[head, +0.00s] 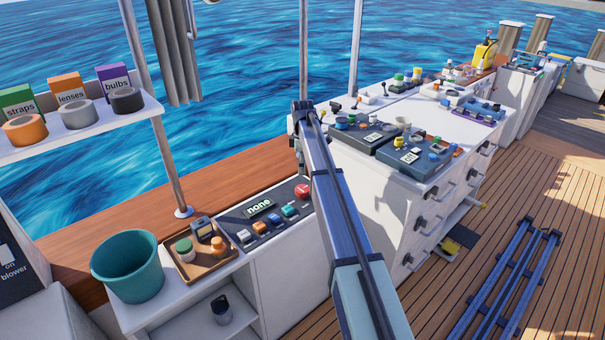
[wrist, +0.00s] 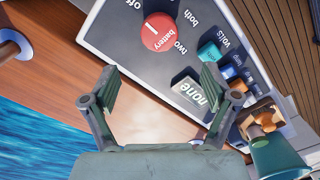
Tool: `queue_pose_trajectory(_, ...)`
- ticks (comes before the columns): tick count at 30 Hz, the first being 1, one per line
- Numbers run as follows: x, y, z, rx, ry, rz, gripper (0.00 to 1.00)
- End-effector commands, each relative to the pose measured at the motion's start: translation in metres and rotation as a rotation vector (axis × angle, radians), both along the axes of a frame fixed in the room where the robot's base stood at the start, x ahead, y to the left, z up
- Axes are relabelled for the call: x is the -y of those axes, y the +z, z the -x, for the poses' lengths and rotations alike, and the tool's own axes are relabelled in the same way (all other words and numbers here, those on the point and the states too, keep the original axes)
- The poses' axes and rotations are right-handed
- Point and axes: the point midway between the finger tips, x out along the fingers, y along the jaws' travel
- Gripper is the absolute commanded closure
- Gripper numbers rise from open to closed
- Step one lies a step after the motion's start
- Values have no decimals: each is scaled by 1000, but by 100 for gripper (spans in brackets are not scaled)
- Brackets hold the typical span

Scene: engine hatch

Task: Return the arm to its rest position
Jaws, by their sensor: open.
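My gripper (wrist: 160,80) shows in the wrist view with its two fingers spread wide and nothing between them. It hangs above the switch panel (wrist: 125,42) and the wooden ledge, clear of both as far as I can tell. The panel carries a red battery knob (wrist: 158,32), a display reading "none" (wrist: 190,90) and several small coloured switches. In the head view my arm (head: 335,190) reaches up from the bottom, right of the panel (head: 240,222). The gripper itself is hidden or too small to make out there.
A teal bucket (head: 128,272) and a wooden tray (head: 185,268) of small parts stand left of the panel. A shelf (head: 75,128) with boxes and rolls is at upper left. A white drawer cabinet (head: 395,210) stands right of my arm. Blue rails (head: 505,280) lie on the deck.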

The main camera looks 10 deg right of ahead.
Motion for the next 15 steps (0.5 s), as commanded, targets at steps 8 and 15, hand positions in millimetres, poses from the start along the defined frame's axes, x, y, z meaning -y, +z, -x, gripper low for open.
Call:
queue_pose_trajectory(8,0,7,0,0,0,0,14)
queue_pose_trajectory(15,0,1,6,-1,-14,0,14)
